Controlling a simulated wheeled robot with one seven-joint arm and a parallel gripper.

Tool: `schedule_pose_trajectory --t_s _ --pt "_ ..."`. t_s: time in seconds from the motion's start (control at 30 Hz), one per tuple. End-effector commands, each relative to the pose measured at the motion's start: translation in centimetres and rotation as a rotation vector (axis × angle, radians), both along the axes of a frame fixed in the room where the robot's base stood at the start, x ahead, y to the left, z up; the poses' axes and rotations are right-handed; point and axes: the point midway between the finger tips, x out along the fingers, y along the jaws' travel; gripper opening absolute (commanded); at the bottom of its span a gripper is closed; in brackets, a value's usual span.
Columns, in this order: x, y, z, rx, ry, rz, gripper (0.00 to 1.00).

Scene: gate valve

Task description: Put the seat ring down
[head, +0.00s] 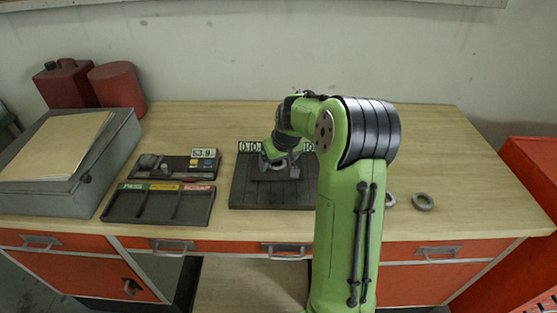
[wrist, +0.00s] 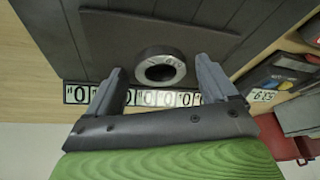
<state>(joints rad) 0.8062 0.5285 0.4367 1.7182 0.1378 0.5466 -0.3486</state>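A grey seat ring (wrist: 160,66) with a dark outer side lies on the dark ribbed board (wrist: 215,12) in the wrist view. My gripper (wrist: 160,72) is over the board with its two fingers apart, one on each side of the ring. A gap shows between the ring and each finger, so the gripper looks open and empty. In the head view my gripper (head: 280,163) is at the dark board (head: 245,192), and my arm and wrist hide much of this spot. Two more grey rings, one (head: 422,201) whole and one (head: 390,199) partly hidden by my arm, lie on the bench.
A number display (wrist: 75,94) runs along the board's edge. A gauge with a display (head: 203,154) and a three-part tray with coloured labels (head: 160,204) stand left of the board. A grey case (head: 70,165) and red cans (head: 118,85) are farther left. The bench's right back is clear.

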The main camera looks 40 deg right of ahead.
Motion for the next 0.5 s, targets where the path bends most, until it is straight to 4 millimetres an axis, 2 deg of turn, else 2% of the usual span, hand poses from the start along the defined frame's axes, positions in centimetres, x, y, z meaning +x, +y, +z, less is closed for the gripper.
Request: schedule_pose_trajectory --t_s 0.27,0.37,0.5 --pt "0.0 -0.1 0.5 -0.001 0.0 -0.001 0.86" --pt "-0.6 0.0 2.1 -0.004 -0.003 -0.002 0.86" --pt "-2.1 0.3 5.8 -0.006 -0.004 -0.003 0.86"
